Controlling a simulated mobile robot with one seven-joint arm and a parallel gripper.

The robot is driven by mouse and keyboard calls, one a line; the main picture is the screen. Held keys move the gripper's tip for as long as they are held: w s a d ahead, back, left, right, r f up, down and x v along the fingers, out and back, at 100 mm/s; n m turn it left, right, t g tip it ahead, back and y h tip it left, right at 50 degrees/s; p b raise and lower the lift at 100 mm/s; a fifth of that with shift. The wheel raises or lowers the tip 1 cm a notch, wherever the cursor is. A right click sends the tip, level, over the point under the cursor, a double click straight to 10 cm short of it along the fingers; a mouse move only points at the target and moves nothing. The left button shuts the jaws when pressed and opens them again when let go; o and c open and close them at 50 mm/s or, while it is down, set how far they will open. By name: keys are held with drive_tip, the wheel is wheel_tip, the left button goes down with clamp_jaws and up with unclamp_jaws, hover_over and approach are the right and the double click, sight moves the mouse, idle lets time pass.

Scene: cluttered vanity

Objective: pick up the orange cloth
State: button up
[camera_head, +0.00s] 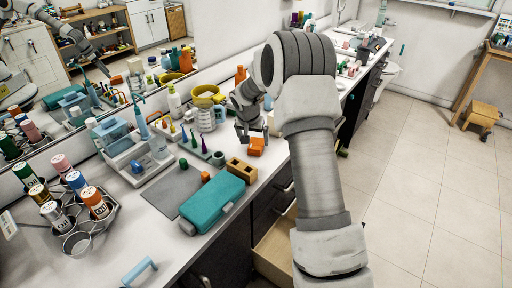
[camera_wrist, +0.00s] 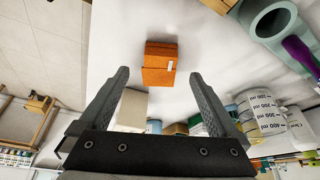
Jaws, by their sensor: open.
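The orange cloth (camera_head: 256,146) lies on the white vanity counter, folded into a small block, near the counter's front edge. In the wrist view the cloth (camera_wrist: 160,63) sits beyond the fingertips, about midway between them, with a small white label on it. My gripper (camera_head: 252,132) is just above and behind the cloth in the head view. In the wrist view my gripper (camera_wrist: 158,78) is open, with nothing between its fingers. I cannot tell the exact height gap.
A wooden block holder (camera_head: 241,169) and a teal case (camera_head: 212,202) stand left of the cloth. A clear measuring cup (camera_head: 207,120) and a yellow-banded container (camera_head: 208,97) stand behind it. A drawer (camera_head: 275,250) below the counter is open.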

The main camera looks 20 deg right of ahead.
sight(255, 145)
drive_tip(key=shift+x, duration=2.55)
drive_tip(key=shift+w+d+r, duration=0.1)
drive_tip(key=shift+w+d, duration=0.05)
drive_tip(key=shift+w, duration=0.05)
clamp_jaws()
drive_tip(key=shift+r, duration=0.1)
drive_tip(key=shift+r, duration=0.6)
wheel_tip(255, 145, up, 3)
drive_tip(key=shift+r, duration=0.1)
drive_tip(key=s+d+r, duration=0.6)
drive_tip(key=s+d, duration=0.2)
drive_tip(key=shift+d+r, duration=0.25)
drive_tip(key=shift+d, duration=0.05)
